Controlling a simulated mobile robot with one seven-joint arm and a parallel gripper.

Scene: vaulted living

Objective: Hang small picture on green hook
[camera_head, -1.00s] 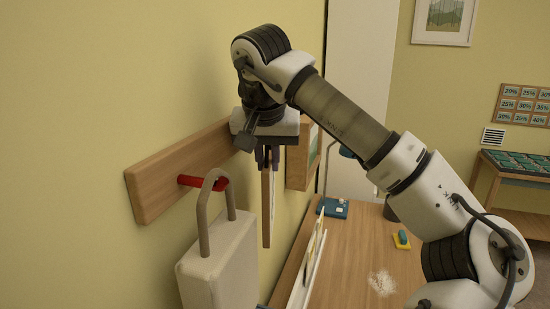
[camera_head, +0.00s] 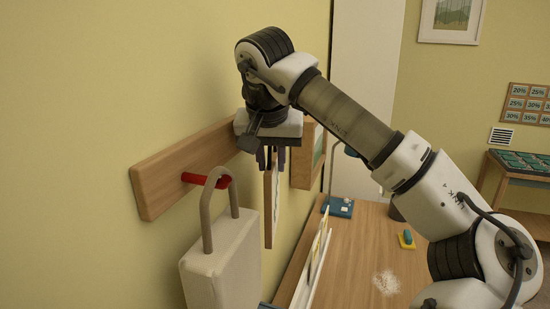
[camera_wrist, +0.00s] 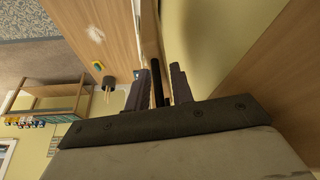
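The small picture (camera_head: 268,205) is seen nearly edge-on, with a thin wooden frame. It hangs upright below my gripper (camera_head: 270,158), near the yellow wall. In the wrist view, the frame's edge (camera_wrist: 150,45) runs between the two dark fingers of my gripper (camera_wrist: 158,78), which is shut on it. A wooden rail (camera_head: 160,190) is fixed to the wall, and my gripper is in front of its far end. A red hook (camera_head: 197,179) sticks out of the rail. I do not see the green hook; it may be hidden behind my gripper.
A beige bag-like object with a loop handle (camera_head: 222,260) hangs at the red hook, nearer than the picture. A wood-framed panel (camera_head: 302,165) is on the wall beyond. Below is a wooden table (camera_head: 350,255) with a white rack (camera_head: 313,270) and a blue item (camera_head: 341,207).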

